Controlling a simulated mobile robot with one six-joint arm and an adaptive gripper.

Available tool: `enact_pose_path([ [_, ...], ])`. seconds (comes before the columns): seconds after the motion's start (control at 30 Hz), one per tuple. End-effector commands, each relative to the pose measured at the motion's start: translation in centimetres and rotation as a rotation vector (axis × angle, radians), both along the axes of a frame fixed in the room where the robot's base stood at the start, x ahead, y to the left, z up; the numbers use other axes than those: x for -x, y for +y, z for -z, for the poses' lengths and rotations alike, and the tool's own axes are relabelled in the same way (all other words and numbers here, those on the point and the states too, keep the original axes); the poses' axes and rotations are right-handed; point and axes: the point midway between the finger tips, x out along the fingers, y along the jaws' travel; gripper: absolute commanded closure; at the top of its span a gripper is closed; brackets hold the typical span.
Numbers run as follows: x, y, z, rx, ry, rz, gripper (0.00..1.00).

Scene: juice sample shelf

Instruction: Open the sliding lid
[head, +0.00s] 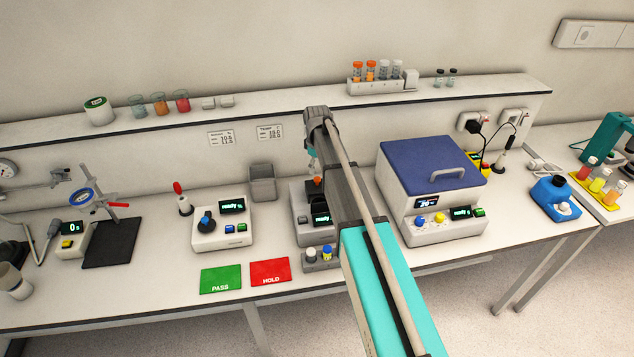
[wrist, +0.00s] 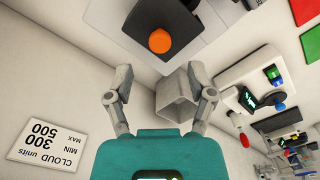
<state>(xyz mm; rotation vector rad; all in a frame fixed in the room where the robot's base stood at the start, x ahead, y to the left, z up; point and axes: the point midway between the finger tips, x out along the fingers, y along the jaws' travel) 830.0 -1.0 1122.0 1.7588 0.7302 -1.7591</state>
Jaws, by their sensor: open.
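A small bench instrument (head: 302,226) stands mid-bench, partly hidden behind my arm in the head view. On top of it is a dark lid with an orange knob (head: 318,182). In the wrist view the dark lid (wrist: 150,16) and its orange knob (wrist: 160,41) show at the top, beyond my fingertips. The lid looks closed, but I cannot be sure. My gripper (wrist: 160,96) is open and empty, its fingers spread wide, apart from the knob. In the head view my gripper is mostly hidden by the arm.
A grey bin (head: 262,184) stands left of the instrument; it also shows beyond my fingers in the wrist view (wrist: 172,112). A blue-lidded box (head: 432,160) stands right. A rack (head: 376,87) sits on the shelf above. Two vials (head: 320,256) stand in front.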

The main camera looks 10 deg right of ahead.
Motion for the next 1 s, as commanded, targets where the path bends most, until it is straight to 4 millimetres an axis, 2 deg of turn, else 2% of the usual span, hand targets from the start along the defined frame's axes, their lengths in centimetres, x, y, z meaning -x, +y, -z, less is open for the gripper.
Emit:
enact_pose_path([
  [0.03,0.0,0.0,0.8,0.000,0.000,0.000,0.30],
  [0.5,0.0,-0.1,4.2,0.000,0.000,0.001,0.30],
  [1.0,0.0,-0.1,5.1,0.000,0.000,0.002,0.30],
])
